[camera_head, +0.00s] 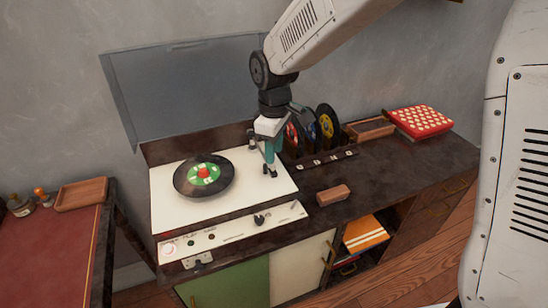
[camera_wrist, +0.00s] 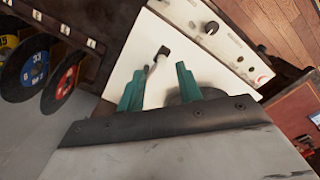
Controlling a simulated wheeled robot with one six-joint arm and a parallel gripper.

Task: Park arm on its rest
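The record player (camera_head: 226,206) has a white deck and a black record (camera_head: 185,181) with a green and red label on its left. My gripper (camera_head: 270,172), with teal fingers, points down over the deck's right side, to the right of the record. In the wrist view my gripper (camera_wrist: 160,85) is open, its fingers well apart. A thin pale tonearm (camera_wrist: 152,70) with a dark end shows between the fingers, and I see no finger touching it. The far part of the tonearm and its rest are hidden or cannot be told.
A rack of upright records (camera_head: 312,158) stands right behind my gripper. The clear lid (camera_head: 185,85) is up at the back. A brown block (camera_head: 333,195), a wooden tray (camera_head: 370,130) and a red patterned box (camera_head: 420,121) are on the right. Free cabinet top lies between them.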

